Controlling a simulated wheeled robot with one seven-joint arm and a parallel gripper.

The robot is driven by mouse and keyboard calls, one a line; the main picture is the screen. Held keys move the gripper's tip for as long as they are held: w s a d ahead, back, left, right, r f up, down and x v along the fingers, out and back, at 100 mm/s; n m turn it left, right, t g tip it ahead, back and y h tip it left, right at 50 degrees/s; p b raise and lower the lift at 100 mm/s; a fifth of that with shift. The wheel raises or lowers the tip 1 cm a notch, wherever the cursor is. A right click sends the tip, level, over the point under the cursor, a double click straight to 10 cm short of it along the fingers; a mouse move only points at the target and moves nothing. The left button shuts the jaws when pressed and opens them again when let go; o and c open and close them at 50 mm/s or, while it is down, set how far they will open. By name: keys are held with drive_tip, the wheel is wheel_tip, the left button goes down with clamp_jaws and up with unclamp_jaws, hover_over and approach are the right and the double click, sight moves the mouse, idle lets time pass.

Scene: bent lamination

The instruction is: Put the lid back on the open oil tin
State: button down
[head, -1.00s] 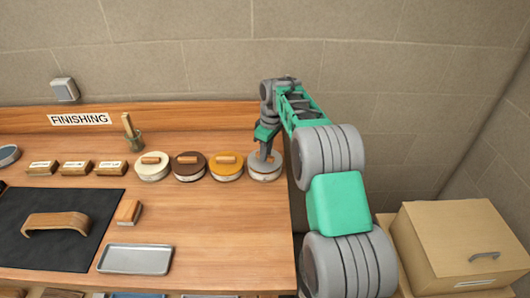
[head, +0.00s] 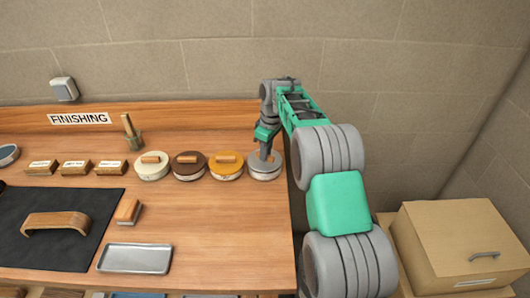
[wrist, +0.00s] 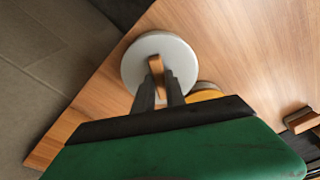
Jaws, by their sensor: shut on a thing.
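A round grey lid (wrist: 135,72) with a wooden bar handle (wrist: 156,66) is under my gripper (wrist: 158,88) in the wrist view. The fingers are shut on the handle. In the head view, my gripper (head: 265,150) is over the grey tin (head: 265,174) at the right end of the row of tins. The lid lies level on the tin's top or very close above it; I cannot tell if it is fully seated. The fingers partly hide the handle.
A yellow-lidded tin (head: 226,167) stands close left of the grey tin, followed by a brown-lidded tin (head: 190,168) and a cream-lidded tin (head: 153,167). The bench's right edge is close by. A metal tray (head: 135,258) and a wooden block (head: 128,212) lie in front.

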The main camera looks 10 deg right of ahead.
idle(0.4)
drive_tip(key=c, duration=1.3)
unclamp_jaws()
drive_tip(key=shift+o, duration=0.3)
drive_tip(key=o, duration=0.4)
drive_tip(key=shift+r+p, duration=2.6)
drive_tip(key=shift+r, duration=0.9)
